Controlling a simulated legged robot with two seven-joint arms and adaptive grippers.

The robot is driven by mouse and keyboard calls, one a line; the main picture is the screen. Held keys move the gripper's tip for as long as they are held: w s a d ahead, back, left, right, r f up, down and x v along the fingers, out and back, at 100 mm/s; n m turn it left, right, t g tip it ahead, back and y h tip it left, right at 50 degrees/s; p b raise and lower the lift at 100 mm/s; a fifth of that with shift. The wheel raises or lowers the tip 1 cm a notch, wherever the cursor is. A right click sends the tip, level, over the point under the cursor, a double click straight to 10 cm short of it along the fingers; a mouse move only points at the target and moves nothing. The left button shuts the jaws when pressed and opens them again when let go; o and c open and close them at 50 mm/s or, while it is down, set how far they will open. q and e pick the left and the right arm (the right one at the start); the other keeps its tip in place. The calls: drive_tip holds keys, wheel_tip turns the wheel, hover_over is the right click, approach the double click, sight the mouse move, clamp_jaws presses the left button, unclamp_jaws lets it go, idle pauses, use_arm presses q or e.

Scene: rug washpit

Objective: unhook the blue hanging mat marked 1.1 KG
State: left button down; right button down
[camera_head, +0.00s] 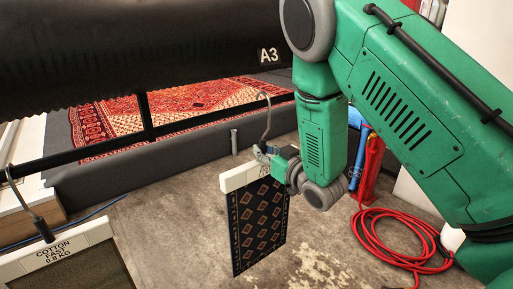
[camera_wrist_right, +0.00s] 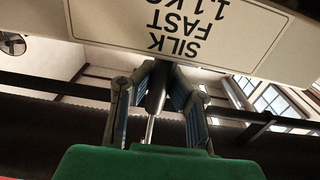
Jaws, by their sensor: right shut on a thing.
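The blue hanging mat (camera_head: 258,226) is dark navy with a diamond pattern and hangs upright from a white header bar (camera_head: 236,179). In the right wrist view the header's label (camera_wrist_right: 190,25) shows upside down and reads SILK FAST 1.1 K, the rest cut off. A grey hook (camera_head: 269,112) rises from the header to the black rail (camera_head: 200,122) and appears to loop over it. My right gripper (camera_head: 268,154) is just above the header. In the right wrist view its fingers (camera_wrist_right: 155,90) are shut around the hook's black stem. My left gripper is out of view.
A second mat (camera_head: 75,271), marked COTTON FAST 0.8 KG, hangs at the lower left. A black roll marked A3 (camera_head: 150,50) lies above the rail, with a red rug (camera_head: 110,120) behind. A red hose (camera_head: 385,240) coils on the floor at right.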

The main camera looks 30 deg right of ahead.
drive_tip(key=s, duration=0.7)
drive_tip(key=shift+s+d, duration=0.2)
drive_tip(key=shift+s, duration=0.1)
idle(0.3)
idle(0.5)
